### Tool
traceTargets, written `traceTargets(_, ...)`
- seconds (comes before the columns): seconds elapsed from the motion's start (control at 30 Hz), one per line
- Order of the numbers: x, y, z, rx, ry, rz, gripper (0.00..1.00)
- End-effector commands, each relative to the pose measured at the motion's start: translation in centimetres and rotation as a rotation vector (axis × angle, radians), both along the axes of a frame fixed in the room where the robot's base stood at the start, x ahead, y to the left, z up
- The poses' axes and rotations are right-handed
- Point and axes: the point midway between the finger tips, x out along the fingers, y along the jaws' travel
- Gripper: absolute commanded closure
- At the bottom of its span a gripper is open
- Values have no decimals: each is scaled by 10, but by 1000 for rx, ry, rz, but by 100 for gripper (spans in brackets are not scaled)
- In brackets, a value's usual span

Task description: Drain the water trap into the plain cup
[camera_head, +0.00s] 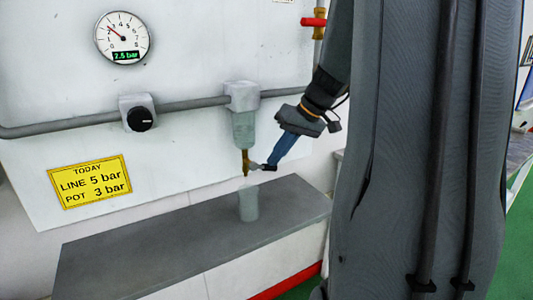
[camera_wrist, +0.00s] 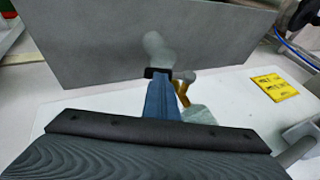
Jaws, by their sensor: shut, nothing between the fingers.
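The water trap (camera_head: 243,130) is a clear greenish bowl under a grey block on the pipe, with a brass drain (camera_head: 245,162) at its bottom. The plain cup (camera_head: 249,206) is translucent and stands upright on the grey shelf, below the drain. My gripper (camera_head: 268,167) is shut and empty, its tips at the right of the brass drain; I cannot tell if they touch it. In the wrist view my gripper (camera_wrist: 158,73) points toward the cup (camera_wrist: 158,47), with the brass drain (camera_wrist: 182,92) and the trap bowl (camera_wrist: 198,115) to its right. Whether water runs is too small to tell.
The grey shelf (camera_head: 120,258) is otherwise clear. A black knob (camera_head: 140,118) sits on the pipe, and a yellow sign (camera_head: 90,181) says LINE 5 bar, POT 3 bar. A red-handled valve (camera_head: 313,22) is at upper right.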

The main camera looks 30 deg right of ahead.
Motion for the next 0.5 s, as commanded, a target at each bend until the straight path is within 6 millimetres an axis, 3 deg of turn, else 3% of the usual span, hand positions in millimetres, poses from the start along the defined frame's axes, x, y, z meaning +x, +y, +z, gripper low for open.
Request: traceTargets(0.5,0,-5,-38,494,-20,-4,100)
